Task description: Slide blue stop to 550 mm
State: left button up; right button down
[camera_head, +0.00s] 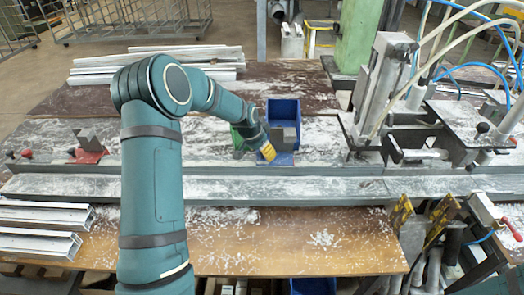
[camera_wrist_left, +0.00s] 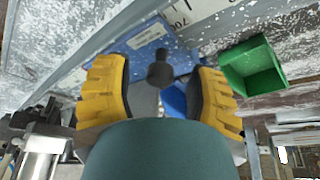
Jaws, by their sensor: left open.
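The blue stop (camera_head: 284,158) sits on the rail in front of the blue bin, with a grey upright block on it. In the left wrist view, its blue plate (camera_wrist_left: 140,48) lies beside a white scale (camera_wrist_left: 205,12), with a number that looks like 700 near it. My left gripper (camera_head: 267,150) is at the stop. Its yellow fingers (camera_wrist_left: 160,90) are open, one on each side of the stop's dark knob (camera_wrist_left: 160,70), with gaps visible. The long rail (camera_head: 230,187) runs across the bench. My right gripper is not in view.
A red stop (camera_head: 90,155) stands farther left on the rail. A blue bin (camera_head: 283,108) and a green bin (camera_head: 238,138) stand behind the blue stop; the green bin also shows in the wrist view (camera_wrist_left: 253,65). Clamping machinery (camera_head: 385,90) stands at right. White profiles (camera_head: 35,230) lie front left.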

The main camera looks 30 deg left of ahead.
pick_arm(q)
jog(key=v, duration=1.2)
jog(key=shift+s+f, duration=0.1)
jog(key=shift+f, duration=0.05)
